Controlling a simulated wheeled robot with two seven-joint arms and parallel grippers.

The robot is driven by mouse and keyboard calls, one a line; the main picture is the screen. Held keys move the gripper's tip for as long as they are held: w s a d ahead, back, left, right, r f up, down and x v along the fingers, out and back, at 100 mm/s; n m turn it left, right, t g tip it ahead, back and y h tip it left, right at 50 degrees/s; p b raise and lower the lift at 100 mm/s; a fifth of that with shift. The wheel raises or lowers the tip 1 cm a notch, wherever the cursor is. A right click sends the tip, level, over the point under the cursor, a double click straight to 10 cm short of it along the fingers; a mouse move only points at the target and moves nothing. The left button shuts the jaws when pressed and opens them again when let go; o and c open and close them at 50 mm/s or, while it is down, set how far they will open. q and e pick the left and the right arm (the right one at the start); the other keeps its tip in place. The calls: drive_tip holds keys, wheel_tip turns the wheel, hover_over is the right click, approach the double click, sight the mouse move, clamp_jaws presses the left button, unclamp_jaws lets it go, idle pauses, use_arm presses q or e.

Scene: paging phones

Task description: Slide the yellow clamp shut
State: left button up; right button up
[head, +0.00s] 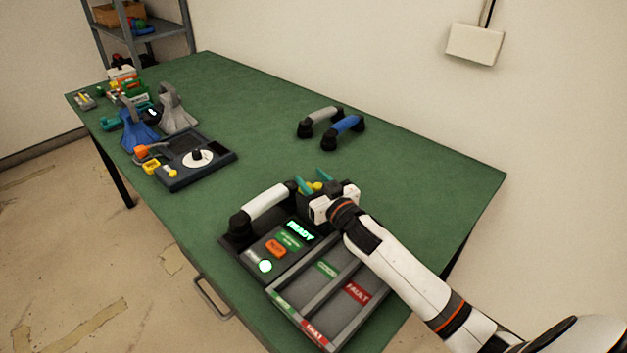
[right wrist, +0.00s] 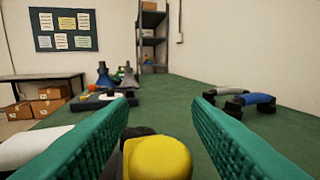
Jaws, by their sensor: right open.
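The yellow clamp (head: 316,187) shows as a small rounded yellow piece at the back right of the dark console (head: 233,246). My right gripper (head: 313,180) is open, with its teal fingers on either side of the clamp. In the right wrist view the yellow clamp (right wrist: 157,158) is low in the middle, between the spread fingers (right wrist: 161,100), with a gap visible on both sides. The lower part of the clamp is hidden. A white handset (head: 265,200) lies along the console's back left. My left gripper is not in view.
The console has a lit READY display (head: 300,229). A divided tray (head: 283,293) with GOOD and FAULT labels stands in front, under my right arm. Grey (head: 321,121) and blue (head: 345,131) handsets lie behind. A dial unit (head: 212,171) sits at left. The green table (head: 425,180) is clear at right.

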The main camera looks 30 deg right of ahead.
drive_tip(key=shift+c, duration=0.6)
clamp_jaws()
drive_tip(key=w, duration=0.1)
drive_tip(key=w+a, duration=0.1)
drive_tip(key=w, duration=0.3)
drive_tip(key=shift+a+r, duration=0.1)
drive_tip(key=shift+a, duration=0.25)
drive_tip(key=shift+s, duration=0.1)
drive_tip(key=shift+r, duration=0.1)
drive_tip(key=shift+c, duration=0.7)
unclamp_jaws()
drive_tip(key=shift+o, duration=1.3)
drive_tip(key=shift+w, duration=0.2)
